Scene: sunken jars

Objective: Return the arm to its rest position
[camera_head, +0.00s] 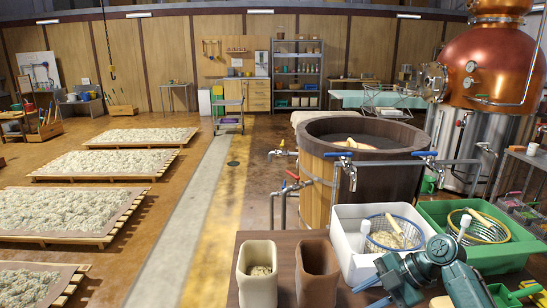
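My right arm, teal and dark, comes in at the lower right over the table's front. Its gripper (372,294) points left, with its two fingers apart and nothing seen between them. It is in front of the white bin and to the right of the brown jar. A beige jar (257,290) stands upright on the dark table with some pale grainy stuff inside. A brown jar (317,285) stands upright close to its right; no contents show in it. My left arm and gripper are not in view.
A white bin (345,255) holds a blue-rimmed strainer (395,238). A green bin (515,252) to its right holds another strainer (482,228); my arm partly covers both bins. A large wooden vat (318,185) with taps stands behind the table. A copper still (490,65) is at the right.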

